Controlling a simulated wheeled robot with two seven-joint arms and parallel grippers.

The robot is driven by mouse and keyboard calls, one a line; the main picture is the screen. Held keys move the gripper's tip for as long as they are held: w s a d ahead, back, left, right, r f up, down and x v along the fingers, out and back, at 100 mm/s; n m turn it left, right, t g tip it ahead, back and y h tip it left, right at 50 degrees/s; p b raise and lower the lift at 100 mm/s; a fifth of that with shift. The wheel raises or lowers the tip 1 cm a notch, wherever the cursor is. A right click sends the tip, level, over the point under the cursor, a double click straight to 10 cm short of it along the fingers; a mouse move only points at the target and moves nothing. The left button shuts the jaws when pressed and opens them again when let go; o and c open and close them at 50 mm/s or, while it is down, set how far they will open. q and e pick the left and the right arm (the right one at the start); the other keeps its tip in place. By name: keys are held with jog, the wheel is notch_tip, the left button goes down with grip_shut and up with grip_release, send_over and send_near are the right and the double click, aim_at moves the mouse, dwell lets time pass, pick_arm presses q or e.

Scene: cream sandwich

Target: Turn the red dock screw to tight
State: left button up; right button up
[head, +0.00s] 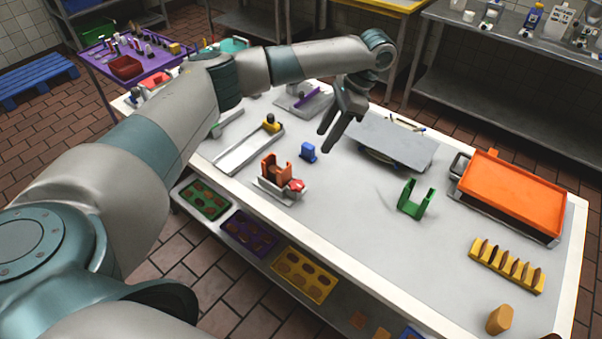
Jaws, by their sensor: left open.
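The red dock screw (297,185) is a small red knob on the right end of a low dock (272,186) near the table's front edge. An orange U-shaped block (275,169) stands on the dock, left of the screw. How far the screw is turned cannot be told. My left gripper (327,139) is open and empty. Its fingers point down over the table, beyond the dock and slightly right of it, apart from the screw. My right gripper is not in view.
A grey plate (392,141) lies right of the gripper. A green U-shaped holder (415,200), orange tray (513,194) and yellow rack (506,266) are further right. A long metal slide (240,150) lies left. Table right of the dock is clear.

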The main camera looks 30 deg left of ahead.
pick_arm(q)
jog(key=shift+f, duration=0.1)
jog(key=p, duration=0.5)
send_near(297, 184)
jog(key=x, duration=0.7)
jog(key=shift+a+f, duration=0.1)
jog(key=shift+f, duration=0.05)
jog(key=c, duration=0.8)
